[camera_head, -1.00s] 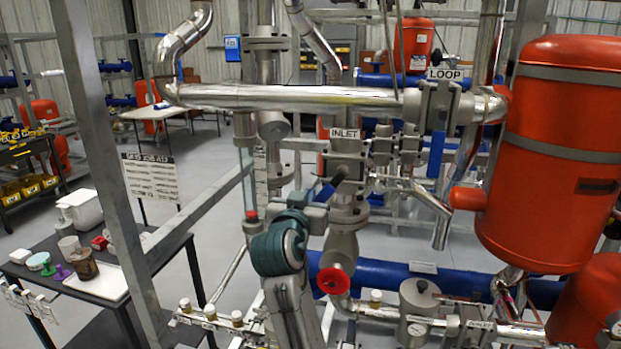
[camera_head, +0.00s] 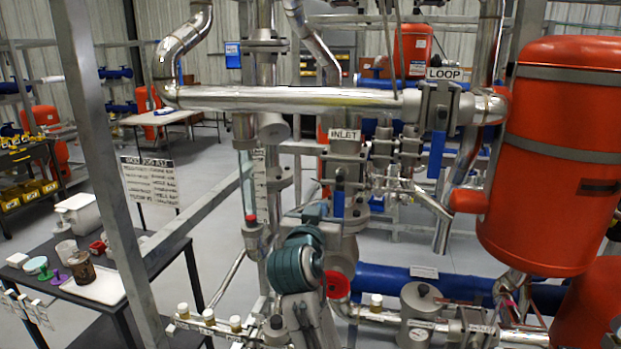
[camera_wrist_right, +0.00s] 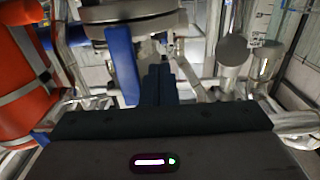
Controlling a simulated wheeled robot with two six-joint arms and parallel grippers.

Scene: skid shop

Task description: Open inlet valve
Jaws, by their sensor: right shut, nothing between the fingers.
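The inlet valve (camera_head: 345,165) sits under the INLET label (camera_head: 345,135) in the middle of the head view. Its blue lever handle (camera_head: 339,198) hangs straight down, in line with the vertical pipe. In the right wrist view the blue lever (camera_wrist_right: 122,65) stands just left of my fingers, below a round metal flange (camera_wrist_right: 130,18). My right gripper (camera_wrist_right: 158,85) is shut and empty, its dark fingers together beside the lever. Whether they touch it I cannot tell. In the head view the right gripper (camera_head: 327,222) is close to the lever's lower end, its fingertips mostly hidden. My left gripper is not in view.
A red tank (camera_head: 550,150) stands at the right, and a grey post (camera_head: 95,150) rises at the left. A LOOP valve with a blue handle (camera_head: 436,155) is right of the inlet. A red handwheel (camera_head: 338,284) and a blue pipe (camera_head: 440,285) lie below.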

